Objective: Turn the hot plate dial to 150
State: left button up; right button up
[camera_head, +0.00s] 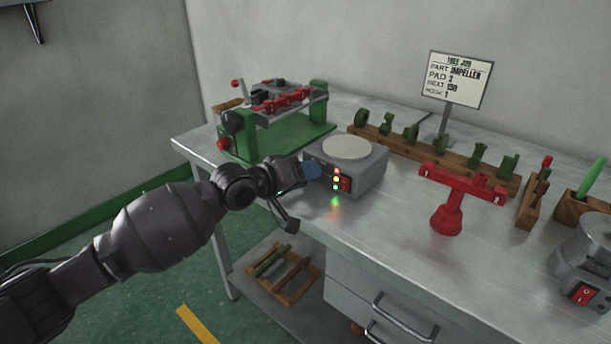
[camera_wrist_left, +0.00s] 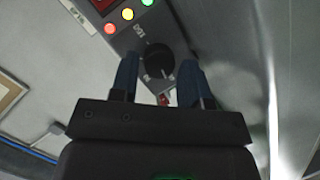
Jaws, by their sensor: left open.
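The grey hot plate (camera_head: 368,180) with a pale round top (camera_head: 347,148) stands on the bench. Its front has red, yellow and green lights and a red switch (camera_head: 346,185). My left gripper (camera_head: 312,169) is at the left of that front and hides the dial in the head view. In the left wrist view the black round dial (camera_wrist_left: 157,62) lies between the open blue fingers of my left gripper (camera_wrist_left: 158,76), with a gap on each side. Small markings surround the dial; its exact setting is hard to read. My right gripper is out of view.
A green press-like fixture (camera_head: 285,140) stands behind my left arm. A red stand (camera_head: 446,218) is right of the hot plate, before a wooden rack (camera_head: 400,150) of green pieces. A job sign (camera_head: 455,80) appears to show 150. Bench space before the red stand is clear.

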pick_arm(q)
jog(key=shift+w+d, duration=0.1)
jog(key=c, duration=0.6)
jog(key=shift+d+r+m+y+p, duration=0.1)
jog(key=shift+r+m+y+p, duration=0.35)
jog(key=shift+m+p, duration=0.5)
jog(key=shift+c, duration=0.2)
jog(key=shift+m+t+y+p, duration=0.55)
jog(key=shift+m+p, duration=0.3)
jog(key=shift+p, duration=0.4)
jog(key=shift+d+f+m+y+p, duration=0.1)
jog(key=shift+f+m+y+p, duration=0.25)
jog(key=shift+m+p, duration=0.3)
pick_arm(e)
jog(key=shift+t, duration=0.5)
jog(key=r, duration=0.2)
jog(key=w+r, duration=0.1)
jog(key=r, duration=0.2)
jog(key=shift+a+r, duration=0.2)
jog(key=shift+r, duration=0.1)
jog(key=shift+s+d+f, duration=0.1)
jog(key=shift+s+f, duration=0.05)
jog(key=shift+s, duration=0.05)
